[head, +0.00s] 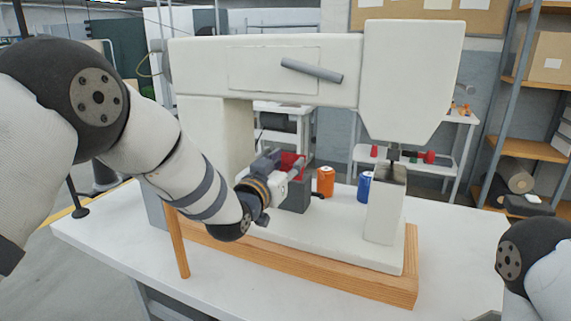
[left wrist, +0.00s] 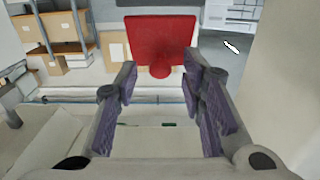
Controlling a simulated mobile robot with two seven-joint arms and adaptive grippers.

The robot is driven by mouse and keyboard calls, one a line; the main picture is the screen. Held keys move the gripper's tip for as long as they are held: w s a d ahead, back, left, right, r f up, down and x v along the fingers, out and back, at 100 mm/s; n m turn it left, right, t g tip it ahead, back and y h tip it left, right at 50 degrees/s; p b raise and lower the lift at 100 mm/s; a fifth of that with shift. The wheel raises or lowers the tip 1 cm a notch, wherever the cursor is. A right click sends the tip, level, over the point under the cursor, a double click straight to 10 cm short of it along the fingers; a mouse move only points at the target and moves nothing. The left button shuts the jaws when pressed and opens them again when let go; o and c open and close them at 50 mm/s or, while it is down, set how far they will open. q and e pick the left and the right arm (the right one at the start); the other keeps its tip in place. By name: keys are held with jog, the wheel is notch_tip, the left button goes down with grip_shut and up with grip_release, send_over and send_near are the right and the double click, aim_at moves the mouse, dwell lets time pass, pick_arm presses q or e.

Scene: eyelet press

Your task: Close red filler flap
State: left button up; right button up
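The red filler flap (left wrist: 160,38) stands raised in the left wrist view, its broad face towards me and a rounded red knob at its lower edge. In the head view the red flap (head: 291,160) shows partly behind my left gripper, above a dark grey box (head: 296,197) on the press base. My left gripper (left wrist: 161,78) is open, with its purple-padded fingers apart. The knob appears between the fingertips in the picture; I cannot tell whether they touch. In the head view the left gripper (head: 284,170) is beside the box. My right gripper is outside both views.
The white press (head: 265,65) has an overhead arm and a head above a post (head: 384,212). An orange can (head: 325,182) and a blue can (head: 365,187) stand behind the base. A wooden plinth (head: 330,277) edges the base. The table's front right (head: 455,250) is clear.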

pick_arm(q)
grip_shut()
jog(key=shift+r, duration=0.1)
